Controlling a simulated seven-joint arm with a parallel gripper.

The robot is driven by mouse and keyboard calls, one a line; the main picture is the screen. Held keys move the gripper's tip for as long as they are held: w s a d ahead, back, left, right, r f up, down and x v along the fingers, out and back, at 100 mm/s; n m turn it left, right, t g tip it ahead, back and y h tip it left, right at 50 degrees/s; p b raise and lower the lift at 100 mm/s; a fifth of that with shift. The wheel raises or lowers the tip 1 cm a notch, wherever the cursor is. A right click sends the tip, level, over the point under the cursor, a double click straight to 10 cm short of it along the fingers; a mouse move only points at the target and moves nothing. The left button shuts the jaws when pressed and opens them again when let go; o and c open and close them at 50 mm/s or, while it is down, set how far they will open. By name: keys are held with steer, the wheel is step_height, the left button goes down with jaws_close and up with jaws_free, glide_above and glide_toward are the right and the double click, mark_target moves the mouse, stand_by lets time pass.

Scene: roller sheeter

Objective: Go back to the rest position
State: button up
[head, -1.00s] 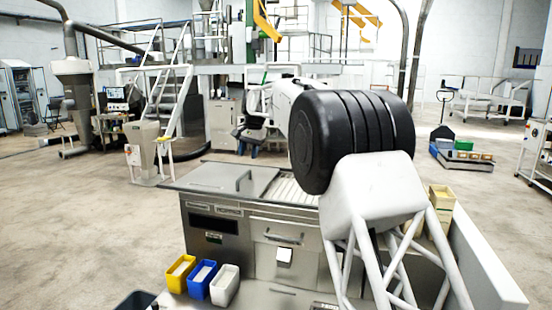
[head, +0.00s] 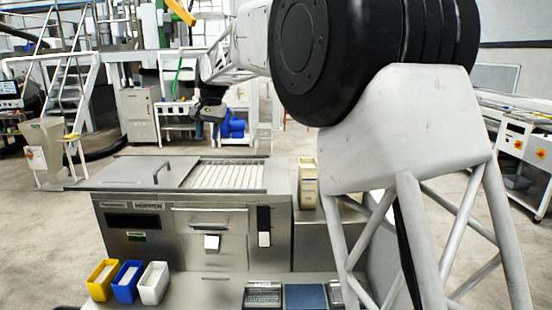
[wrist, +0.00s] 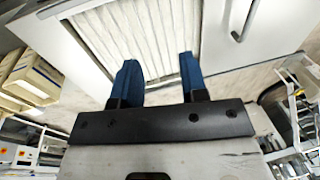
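My gripper (wrist: 158,80) has two blue fingers that stand apart with nothing between them in the wrist view. In the head view, the dark gripper (head: 209,110) hangs at the end of my white arm, in the air above and beyond the steel sheeter (head: 160,235). The sheeter's roller bed (head: 230,176) is bare, beside a flat steel lid (head: 125,172) with a handle. The roller bed (wrist: 150,30) also shows past the fingers in the wrist view. The fingertips are too small to judge in the head view.
Yellow (head: 103,280), blue (head: 127,282) and white (head: 153,283) bins stand at the front left on the lower steel surface. A beige container (head: 307,185) stands right of the rollers. A stepped platform (head: 70,85) stands behind on the left.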

steer(key=s+d+f+t, duration=0.1)
steer(key=s+d, duration=2.3)
steer(key=d, duration=0.2)
steer(key=s+d+f, duration=0.4)
steer(key=s+f, duration=0.1)
steer(key=s, duration=0.4)
steer(key=s+d+f+h, duration=0.1)
steer(key=s+d+f, duration=0.4)
steer(key=s, duration=0.5)
steer(key=s+d+f+h, duration=0.1)
steer(key=s+d+f, duration=0.3)
steer(key=s, duration=0.6)
step_height(320, 180, down, 2)
steer(key=shift+d+f+t, duration=0.1)
steer(key=shift+d+t, duration=0.25)
steer(key=shift+t, duration=0.05)
